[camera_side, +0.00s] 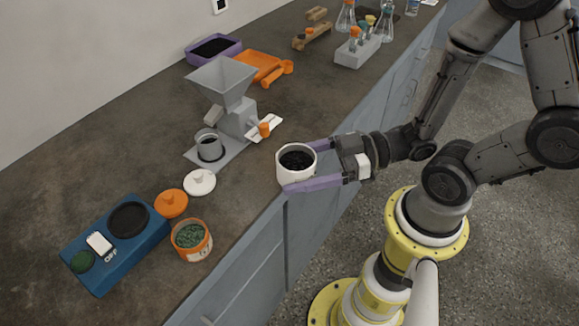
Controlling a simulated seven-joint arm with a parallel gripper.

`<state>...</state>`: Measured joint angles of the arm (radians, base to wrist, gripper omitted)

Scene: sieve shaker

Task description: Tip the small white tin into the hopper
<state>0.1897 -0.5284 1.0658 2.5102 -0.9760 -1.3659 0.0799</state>
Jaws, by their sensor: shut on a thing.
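The small white tin (297,177) is open at the top and holds dark granular material. My gripper (306,167) is shut on it, with purple fingers on either side. The tin is upright at the front edge of the bench; I cannot tell whether it is lifted clear of it. The grey hopper (223,82) is a square funnel on top of a grey mill (238,120), behind and to the left of the tin. The inside bottom of the hopper is hard to see.
A grey cup (208,146) stands on the mill's base. Nearer are a white lid (199,183), an orange lid (171,203), an orange tin (192,241) and a blue scale (117,246). Flasks and a tube rack (357,51) stand farther back.

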